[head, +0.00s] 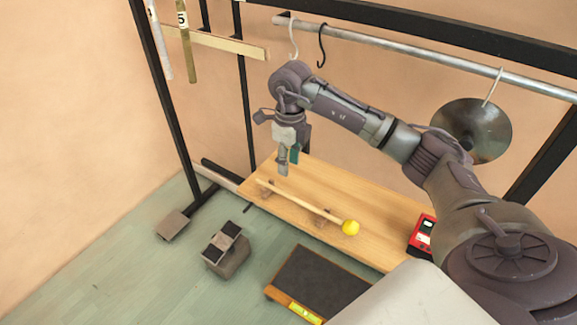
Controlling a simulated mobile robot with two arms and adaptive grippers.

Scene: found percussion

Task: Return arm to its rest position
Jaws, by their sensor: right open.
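My right arm comes in from the lower right of the head view and reaches over the wooden board. Its gripper (288,162) points down above the board's far left part, with nothing seen between its fingers. A mallet (300,205) with a pale stick and a yellow ball head (350,228) lies on the wooden board (385,238), resting on small brown supports. The gripper is beyond the mallet's stick and apart from it. My left gripper is not in view.
A dark rack frame (247,95) stands around the board. A metal pipe (400,45) carries hooks and a dark hanging disc (472,130). A red device (422,235) sits at the board's right. A dark-topped block (226,248) and a dark slate (318,283) stand in front.

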